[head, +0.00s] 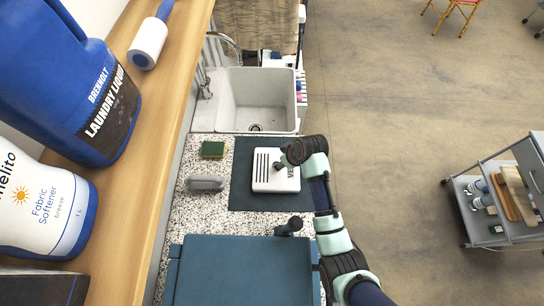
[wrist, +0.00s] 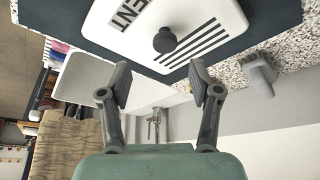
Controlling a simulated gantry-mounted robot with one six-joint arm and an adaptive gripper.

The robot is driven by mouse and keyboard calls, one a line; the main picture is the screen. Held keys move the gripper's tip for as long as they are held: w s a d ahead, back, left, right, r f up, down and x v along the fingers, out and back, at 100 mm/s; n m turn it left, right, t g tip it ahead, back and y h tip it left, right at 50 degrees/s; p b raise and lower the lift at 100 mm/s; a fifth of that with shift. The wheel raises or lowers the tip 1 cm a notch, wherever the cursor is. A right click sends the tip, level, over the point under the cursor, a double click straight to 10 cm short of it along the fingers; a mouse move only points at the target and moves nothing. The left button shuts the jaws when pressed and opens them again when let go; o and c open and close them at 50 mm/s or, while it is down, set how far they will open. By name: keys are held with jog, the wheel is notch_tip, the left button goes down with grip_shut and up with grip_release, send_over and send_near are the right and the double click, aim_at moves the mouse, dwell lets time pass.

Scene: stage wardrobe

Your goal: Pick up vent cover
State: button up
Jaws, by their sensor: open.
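The vent cover (head: 268,184) is a white plate with dark slots and the letters "VENT" partly showing. It lies on a dark mat (head: 243,152) on the speckled counter. In the wrist view the vent cover (wrist: 190,28) fills the upper middle, with a dark round knob (wrist: 164,40) on its face. My gripper (wrist: 160,85) is open, with its two fingers apart and nothing between them. In the wrist view the fingertips lie below the knob and just off the slotted plate.
A sink (head: 258,100) is behind. A blue case (head: 245,270) stands in front. A wooden shelf (head: 150,130) with bottles runs along the left.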

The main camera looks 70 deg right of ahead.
jog(key=shift+x, duration=1.05)
jog(key=shift+a+b+x, duration=0.2)
jog(key=shift+x, duration=1.15)
jog(key=shift+a+b+x, duration=0.15)
jog(key=shift+a+x, duration=0.05)
jog(key=shift+x, duration=1.15)
grip_shut()
